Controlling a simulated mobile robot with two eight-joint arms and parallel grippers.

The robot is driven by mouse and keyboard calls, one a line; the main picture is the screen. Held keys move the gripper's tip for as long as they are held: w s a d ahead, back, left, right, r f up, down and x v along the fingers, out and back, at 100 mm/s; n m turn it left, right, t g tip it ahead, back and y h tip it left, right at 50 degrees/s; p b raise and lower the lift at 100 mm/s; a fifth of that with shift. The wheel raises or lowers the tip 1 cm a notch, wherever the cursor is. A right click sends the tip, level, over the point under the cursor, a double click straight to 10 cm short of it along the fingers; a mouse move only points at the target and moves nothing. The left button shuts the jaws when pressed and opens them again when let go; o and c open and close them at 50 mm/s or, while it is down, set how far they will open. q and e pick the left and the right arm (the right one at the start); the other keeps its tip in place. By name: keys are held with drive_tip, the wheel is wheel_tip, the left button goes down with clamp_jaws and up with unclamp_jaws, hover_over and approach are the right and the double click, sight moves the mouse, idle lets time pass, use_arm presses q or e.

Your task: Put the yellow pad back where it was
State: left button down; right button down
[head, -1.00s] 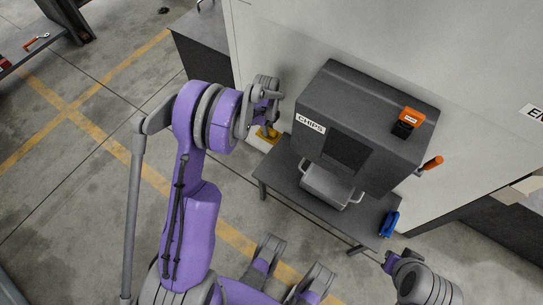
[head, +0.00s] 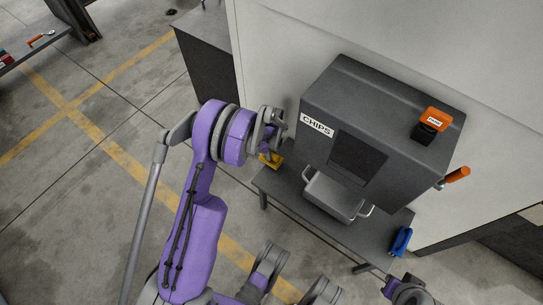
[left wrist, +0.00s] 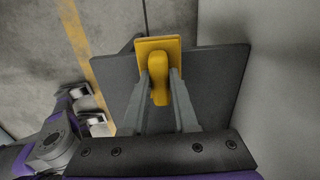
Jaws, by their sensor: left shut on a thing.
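The yellow pad (head: 272,161) has a flat plate and a raised yellow handle. My left gripper (left wrist: 159,76) is shut on the handle, one grey finger on each side. In the left wrist view the plate (left wrist: 150,44) overlaps the far edge of the small dark table (left wrist: 217,75). In the head view the pad shows at the left end of this table (head: 278,184), left of the CHIPS machine. I cannot tell if it touches the table top. My right gripper (head: 390,287) is partly in view at the lower right; its jaws are unclear.
The grey CHIPS machine (head: 385,115) stands at the table's back, with a grey tray (head: 333,197) jutting from its front. An orange-topped item (head: 434,119) is on its top and an orange handle (head: 457,175) on its side. A blue tool (head: 401,240) lies at the table's right end.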

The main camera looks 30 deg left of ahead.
use_arm(q)
wheel_tip(320, 180, down, 2)
drive_tip(key=shift+f, duration=0.15)
drive_tip(key=c, duration=0.7)
unclamp_jaws()
